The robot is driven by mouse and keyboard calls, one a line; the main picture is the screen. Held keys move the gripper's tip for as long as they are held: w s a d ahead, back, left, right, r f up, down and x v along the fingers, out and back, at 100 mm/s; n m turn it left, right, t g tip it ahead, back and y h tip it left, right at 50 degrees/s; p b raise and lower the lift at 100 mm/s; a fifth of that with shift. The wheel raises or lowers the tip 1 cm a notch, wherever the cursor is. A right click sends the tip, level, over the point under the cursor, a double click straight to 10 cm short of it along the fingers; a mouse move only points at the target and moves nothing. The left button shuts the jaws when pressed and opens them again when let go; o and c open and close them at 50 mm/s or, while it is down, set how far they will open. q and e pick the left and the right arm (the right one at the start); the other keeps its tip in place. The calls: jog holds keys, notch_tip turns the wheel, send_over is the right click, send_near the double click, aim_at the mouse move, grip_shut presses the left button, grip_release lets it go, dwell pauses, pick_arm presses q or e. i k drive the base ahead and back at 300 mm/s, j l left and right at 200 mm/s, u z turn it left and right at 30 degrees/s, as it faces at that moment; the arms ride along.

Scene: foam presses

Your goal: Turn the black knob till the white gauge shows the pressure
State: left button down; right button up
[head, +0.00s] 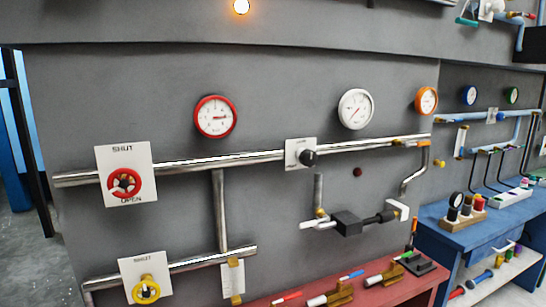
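The black knob (309,158) sits on a small white plate (292,153) on the grey wall, at a chrome pipe (215,162). The white gauge (356,109) is above and to the right of the knob. Its thin red needle seems to point down and left, but its numbers are too small to read. Neither of my grippers is in view, and nothing touches the knob.
A red-rimmed gauge (215,117) and an orange gauge (426,101) flank the white one. A red handwheel (124,184) and a yellow handwheel (146,289) are at left. A black block fitting (346,223) sits below the knob. A red bench (375,296) stands below.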

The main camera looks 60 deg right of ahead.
aim_at(308, 158)
jog(key=z, duration=0.5)
jog(key=i+z, duration=0.1)
jog(key=z, duration=0.85)
jog(key=i+z, duration=0.1)
jog(key=z, duration=0.4)
jog(key=j+z, duration=0.1)
jog(key=z, duration=0.35)
